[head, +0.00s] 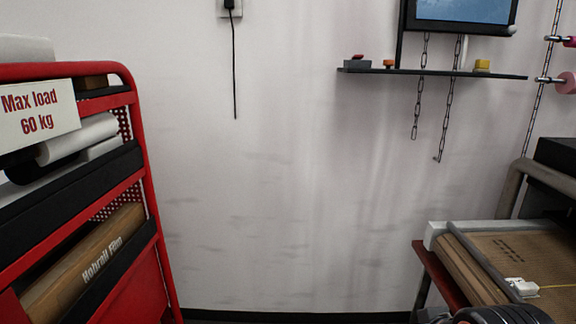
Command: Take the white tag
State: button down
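A small white tag (522,287) lies on the brown cardboard-like surface (515,250) at the lower right of the head view. A thin yellow string or strip runs right from it. Its fine detail is too small to read. A dark rounded part at the bottom edge, just below and left of the tag, looks like the end of my arm or my gripper (490,316). It is cut off by the frame, and its fingertips cannot be made out. I see nothing held.
A red rack (140,190) with rolls, boxes and a "Max load 60 kg" sign (38,112) stands at left. A wall shelf (440,73) with hanging chains and a screen (462,10) is at upper right. Open room lies between rack and cardboard, before the white wall.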

aim_at(526, 290)
jog(key=i+j+z, duration=0.1)
jog(key=z, duration=0.35)
jog(key=i+j+z, duration=0.2)
jog(key=z, duration=0.3)
jog(key=i+j+z, duration=0.25)
jog(key=z, duration=0.2)
jog(key=i+j+z, duration=0.1)
jog(key=j+z, duration=0.2)
jog(key=z, duration=0.15)
jog(key=i+j+z, duration=0.1)
jog(key=j+z, duration=0.2)
jog(key=z, duration=0.15)
jog(key=i+j+z, duration=0.1)
jog(key=j+z, duration=0.25)
jog(key=j, duration=0.45)
jog(key=j+z, duration=0.4)
jog(key=j, duration=0.4)
jog(key=k+z, duration=0.1)
jog(key=z, duration=0.25)
jog(key=k+z, duration=0.1)
jog(key=z, duration=0.25)
jog(key=k+z, duration=0.15)
jog(key=z, duration=0.2)
